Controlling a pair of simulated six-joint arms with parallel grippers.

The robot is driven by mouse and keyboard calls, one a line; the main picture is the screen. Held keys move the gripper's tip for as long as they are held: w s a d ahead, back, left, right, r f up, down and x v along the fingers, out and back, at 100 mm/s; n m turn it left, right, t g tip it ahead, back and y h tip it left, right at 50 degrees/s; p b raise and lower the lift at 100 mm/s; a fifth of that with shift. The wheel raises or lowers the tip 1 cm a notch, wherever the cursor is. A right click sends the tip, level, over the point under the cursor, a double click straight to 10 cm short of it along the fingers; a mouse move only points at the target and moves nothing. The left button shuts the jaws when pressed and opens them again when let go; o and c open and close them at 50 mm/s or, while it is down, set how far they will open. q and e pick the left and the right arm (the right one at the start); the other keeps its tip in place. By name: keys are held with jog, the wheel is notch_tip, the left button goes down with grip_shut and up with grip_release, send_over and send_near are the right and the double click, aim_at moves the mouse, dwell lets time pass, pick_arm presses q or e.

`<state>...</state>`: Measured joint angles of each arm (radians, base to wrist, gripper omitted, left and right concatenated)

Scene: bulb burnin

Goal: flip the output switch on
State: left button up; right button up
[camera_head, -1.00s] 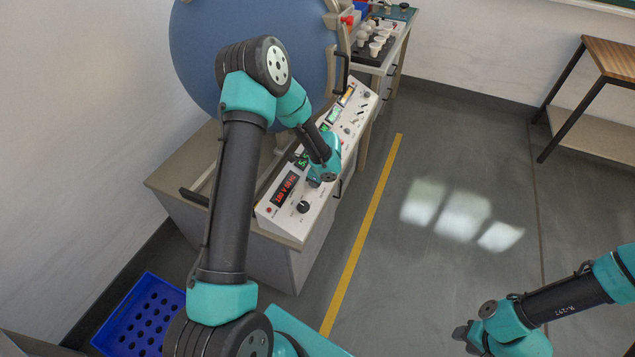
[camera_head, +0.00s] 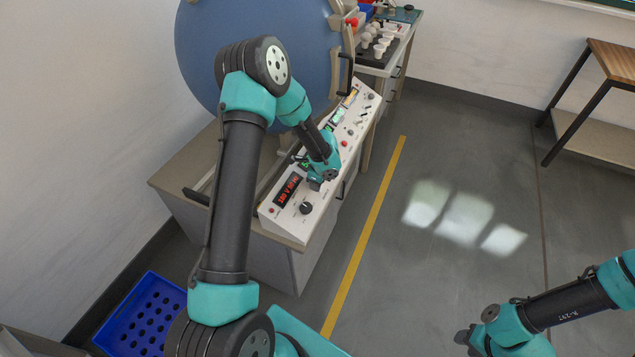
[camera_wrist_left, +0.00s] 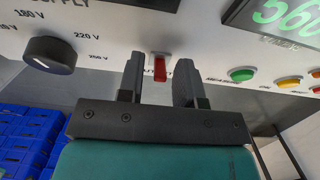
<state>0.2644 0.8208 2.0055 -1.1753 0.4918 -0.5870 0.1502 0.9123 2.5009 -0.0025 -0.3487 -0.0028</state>
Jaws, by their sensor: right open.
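The output switch is a small red rocker (camera_wrist_left: 159,68) on the white sloping control panel (camera_head: 299,229). In the left wrist view it shows between the two dark fingers of my left gripper (camera_wrist_left: 158,82), nearer the left finger. The fingers are apart, with nothing gripped; I cannot tell whether they touch the panel. The printed label by the switch is partly hidden by the left finger. In the head view my left gripper (camera_head: 317,185) is low over the panel and hides the switch. My right gripper (camera_head: 463,338) is open and empty over the floor at the lower right.
A black voltage knob (camera_wrist_left: 50,61) is left of the switch, and a green button (camera_wrist_left: 241,75) is to its right. Red and green displays sit above. A large blue disc (camera_head: 262,60) stands behind the panel. A blue crate (camera_head: 137,318) is at lower left.

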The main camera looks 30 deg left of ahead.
pick_arm(q)
jog(key=shift+o, duration=0.3)
jog(key=shift+r, duration=0.1)
notch_tip(320, 180, up, 17)
jog(key=d, duration=0.2)
jog(key=shift+w, duration=0.15)
dwell(0.5)
jog(key=s+d+f+n+h, duration=0.2)
jog(key=s+d+f+n, duration=0.25)
jog(key=f, duration=0.35)
jog(key=s+d+f+n+h, duration=0.3)
jog(key=s+d+f+n, duration=0.1)
jog(key=s+d+f, duration=0.25)
jog(key=s+d+f+n+t, duration=0.1)
jog(key=s+d+f+n, duration=0.2)
jog(key=s+f+n, duration=0.4)
jog(key=s+n, duration=0.2)
jog(key=s, duration=0.2)
jog(key=shift+s+d+f+n, duration=0.2)
jog(key=shift+f+n, duration=0.1)
jog(key=shift+n, duration=0.05)
